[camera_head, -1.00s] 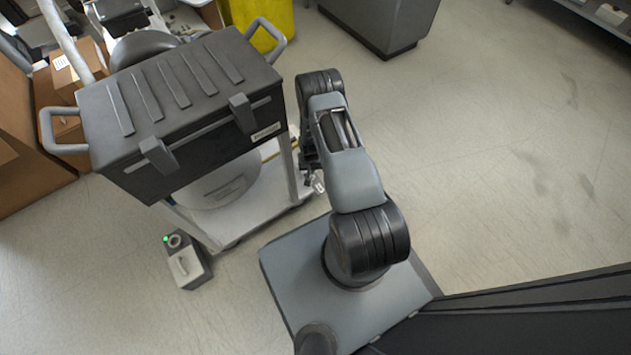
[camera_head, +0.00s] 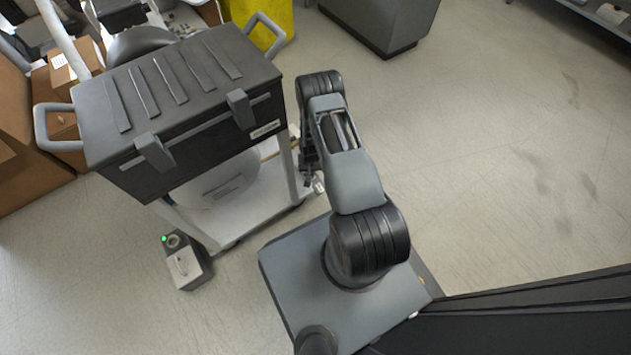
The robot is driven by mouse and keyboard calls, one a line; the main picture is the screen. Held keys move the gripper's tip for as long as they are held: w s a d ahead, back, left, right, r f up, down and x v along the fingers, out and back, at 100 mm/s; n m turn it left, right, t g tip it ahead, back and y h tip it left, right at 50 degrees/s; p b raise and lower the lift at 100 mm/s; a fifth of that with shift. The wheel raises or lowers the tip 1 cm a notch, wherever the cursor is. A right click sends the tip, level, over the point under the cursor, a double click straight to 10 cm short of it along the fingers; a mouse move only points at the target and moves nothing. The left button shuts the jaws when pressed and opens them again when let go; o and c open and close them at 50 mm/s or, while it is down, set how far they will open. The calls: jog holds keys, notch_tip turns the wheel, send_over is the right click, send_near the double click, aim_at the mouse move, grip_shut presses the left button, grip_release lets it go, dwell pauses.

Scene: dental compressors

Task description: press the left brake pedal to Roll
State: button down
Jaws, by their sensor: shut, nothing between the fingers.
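The wheeled cart (camera_head: 262,207) stands at left centre, with a pale lower deck and upright posts under a dark ribbed case. No brake pedal can be made out clearly; the cart's foot is partly hidden by the case and my arm. My arm reaches up from its base and folds down beside the cart's right front corner. My gripper (camera_head: 318,183) shows only as a small metallic end below the dark wrist, close to that corner. It looks shut and empty. Whether it touches anything there cannot be told.
The dark case (camera_head: 185,110) with grey handles overhangs the cart. A small grey box (camera_head: 185,265) with a green light sits on the floor left of my base. Cardboard boxes (camera_head: 55,130), a yellow bin (camera_head: 268,22) and a grey cabinet (camera_head: 385,22) stand behind. The floor at right is clear.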

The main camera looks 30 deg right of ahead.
jog(key=shift+f+b, duration=0.35)
jog(key=shift+f, duration=0.05)
jog(key=shift+r+p, duration=2.5)
jog(key=shift+r, duration=1.05)
